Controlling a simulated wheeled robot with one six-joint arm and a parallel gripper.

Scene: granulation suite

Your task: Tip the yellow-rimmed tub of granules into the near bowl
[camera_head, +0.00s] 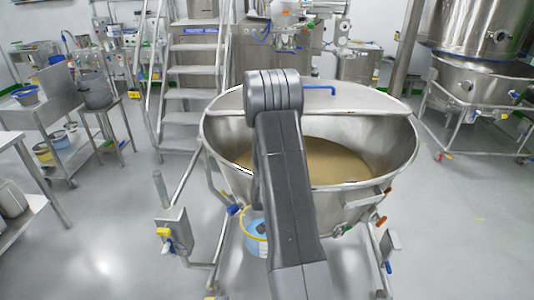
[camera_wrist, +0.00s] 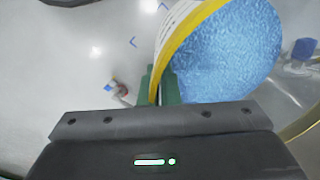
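The tub of blue granules (camera_wrist: 222,55) has a yellow rim and a pale printed wall in the wrist view. In the head view the tub (camera_head: 254,243) shows partly beside my arm, low in front of the near bowl. My gripper (camera_wrist: 160,87) has its green fingers on either side of the tub's wall at the rim, closed on it. My arm hides the gripper in the head view. The near bowl (camera_head: 392,142) is a wide steel vessel on a wheeled frame, holding tan powder, with a half lid over its far side. The tub is outside the bowl.
The bowl's frame has posts and a control box (camera_head: 173,232) at left. Steel steps (camera_head: 193,85) stand behind. A second steel bowl (camera_head: 470,82) on a wheeled frame is at the back right. Benches (camera_head: 62,140) line the left. The floor at right (camera_head: 465,230) is clear.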

